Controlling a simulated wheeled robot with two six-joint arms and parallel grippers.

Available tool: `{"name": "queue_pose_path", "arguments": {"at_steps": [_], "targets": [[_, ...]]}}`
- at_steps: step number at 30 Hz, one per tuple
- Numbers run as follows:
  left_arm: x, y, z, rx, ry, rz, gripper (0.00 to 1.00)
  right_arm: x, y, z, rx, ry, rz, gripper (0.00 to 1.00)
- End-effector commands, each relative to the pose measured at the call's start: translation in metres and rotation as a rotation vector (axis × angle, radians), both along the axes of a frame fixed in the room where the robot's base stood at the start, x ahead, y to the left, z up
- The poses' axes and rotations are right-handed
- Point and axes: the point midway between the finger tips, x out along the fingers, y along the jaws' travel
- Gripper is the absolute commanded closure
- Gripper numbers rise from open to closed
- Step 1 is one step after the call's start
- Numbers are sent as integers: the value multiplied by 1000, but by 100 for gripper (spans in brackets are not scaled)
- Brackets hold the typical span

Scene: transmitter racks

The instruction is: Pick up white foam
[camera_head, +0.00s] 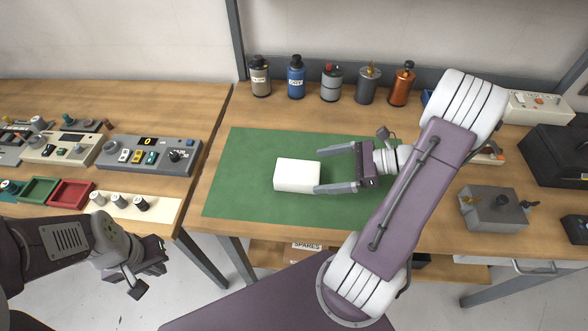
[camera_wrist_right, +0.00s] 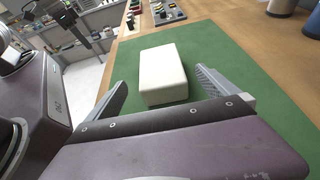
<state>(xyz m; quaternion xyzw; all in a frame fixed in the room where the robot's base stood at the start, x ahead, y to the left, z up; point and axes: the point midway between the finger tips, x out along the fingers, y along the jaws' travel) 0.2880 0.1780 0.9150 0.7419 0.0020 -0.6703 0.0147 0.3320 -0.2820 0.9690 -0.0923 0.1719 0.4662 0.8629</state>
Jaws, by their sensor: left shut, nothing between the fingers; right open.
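The white foam (camera_head: 297,175) is a pale block lying flat on the green mat (camera_head: 240,205). It also shows in the right wrist view (camera_wrist_right: 163,73), straight ahead of the fingers. My right gripper (camera_head: 318,170) is open, with its fingertips at the right end of the foam, one toward the far side and one toward the near side. In the right wrist view the right gripper's fingers (camera_wrist_right: 160,88) stand apart, with the foam's near end between them. Whether they touch it cannot be told. My left gripper (camera_head: 150,270) is shut and empty, low at the left, off the table's front edge.
Several bottles (camera_head: 331,84) stand along the back of the table. A grey control box (camera_head: 150,153) and red and green trays (camera_head: 70,193) lie on the left table. A grey metal box (camera_head: 493,208) is at the right. The mat around the foam is clear.

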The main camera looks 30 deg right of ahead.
Motion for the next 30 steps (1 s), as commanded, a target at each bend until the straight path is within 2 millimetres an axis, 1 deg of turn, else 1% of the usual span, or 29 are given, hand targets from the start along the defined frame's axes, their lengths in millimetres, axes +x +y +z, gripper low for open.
{"name": "queue_pose_path", "arguments": {"at_steps": [1,3,6,9,11,15,18,21,26,29,30], "targets": [[0,0,-1,0,0,0,100,4,8,-4,1,2,6,2],[0,0,-2,0,0,0,100,10,16,-8,3,2,5,2],[0,0,-2,0,0,0,100,14,23,-12,1,2,3,2],[0,0,-2,0,0,0,100,16,24,-12,1,1,1,2],[0,0,-2,0,0,0,100,19,29,-15,1,2,3,2],[0,0,-3,0,0,0,100,34,48,-26,1,4,7,2],[0,0,-4,0,0,0,100,42,58,-31,2,2,4,2],[0,0,-4,0,0,0,100,44,62,-33,-1,3,1,2],[0,0,-4,0,0,0,100,45,61,-33,-1,2,1,2],[0,0,-4,0,0,0,100,45,61,-33,0,2,1,27],[0,0,-4,0,0,0,100,45,61,-33,0,2,1,38]]}}
